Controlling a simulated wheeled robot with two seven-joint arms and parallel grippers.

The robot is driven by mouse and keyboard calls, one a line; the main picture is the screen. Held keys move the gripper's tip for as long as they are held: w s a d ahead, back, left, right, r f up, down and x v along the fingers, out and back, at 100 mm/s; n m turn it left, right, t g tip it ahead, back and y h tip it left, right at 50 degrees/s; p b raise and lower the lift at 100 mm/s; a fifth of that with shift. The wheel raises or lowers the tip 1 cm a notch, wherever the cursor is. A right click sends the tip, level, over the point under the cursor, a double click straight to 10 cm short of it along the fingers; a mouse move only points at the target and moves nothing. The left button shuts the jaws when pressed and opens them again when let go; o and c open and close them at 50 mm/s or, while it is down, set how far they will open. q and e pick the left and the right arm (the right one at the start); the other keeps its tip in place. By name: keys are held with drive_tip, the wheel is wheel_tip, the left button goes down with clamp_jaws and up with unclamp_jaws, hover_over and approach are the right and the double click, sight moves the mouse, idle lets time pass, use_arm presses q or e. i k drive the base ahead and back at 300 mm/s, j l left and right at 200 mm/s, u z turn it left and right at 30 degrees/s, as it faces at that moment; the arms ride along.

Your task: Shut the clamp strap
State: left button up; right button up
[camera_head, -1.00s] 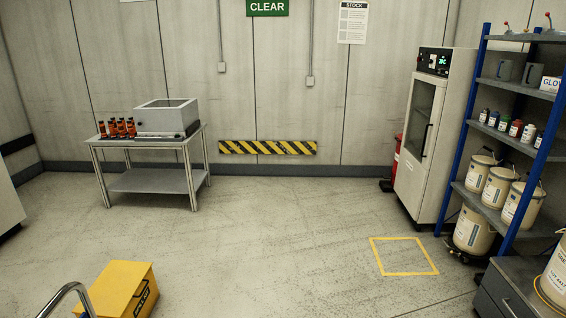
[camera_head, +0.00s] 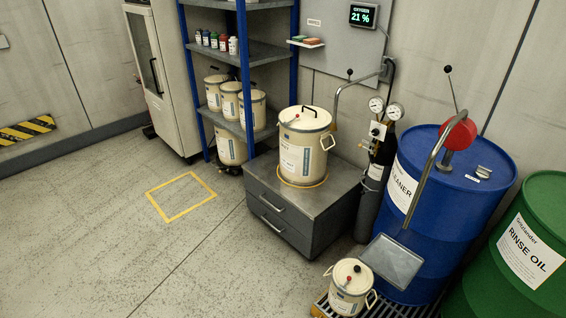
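No clamp strap can be made out for certain at this size. A large cream can (camera_head: 303,150) with a lid and a dark handle on top stands upright on a grey drawer cabinet (camera_head: 300,205). A gas cylinder (camera_head: 374,185) with two gauges stands against the wall beside the cabinet. A blue drum (camera_head: 440,170) labelled cleaner carries a red hand pump (camera_head: 458,133) with a curved metal spout. A small cream can (camera_head: 347,287) with a red and a black knob on its lid stands on a floor grate. Neither of my grippers is in view.
A green drum (camera_head: 530,240) labelled rinse oil stands at the right edge. A grey tray (camera_head: 392,262) is in front of the blue drum. Blue-framed shelves (camera_head: 247,90) hold cans and bottles. The floor around the yellow square (camera_head: 181,196) is clear.

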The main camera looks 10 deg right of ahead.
sight(362, 193)
drive_tip(key=l+z, duration=0.15)
drive_tip(key=z, duration=0.3)
drive_tip(key=l+z, duration=0.1)
drive_tip(key=z, duration=0.3)
drive_tip(key=i+j, duration=0.15)
drive_tip(key=j, duration=0.2)
drive_tip(key=i+j, duration=0.15)
drive_tip(key=j, duration=0.15)
drive_tip(key=i+j+z, duration=0.1)
drive_tip(key=j, duration=0.25)
drive_tip(key=i+j, duration=0.15)
drive_tip(key=j, duration=0.15)
drive_tip(key=i+j+z, duration=0.1)
drive_tip(key=i+j, duration=0.4)
drive_tip(key=j, duration=0.2)
drive_tip(key=i+j+z, duration=0.15)
drive_tip(key=i+j, duration=0.15)
drive_tip(key=i+j+z, duration=0.1)
drive_tip(key=j, duration=0.35)
drive_tip(key=i+z, duration=0.1)
drive_tip(key=i, duration=0.7)
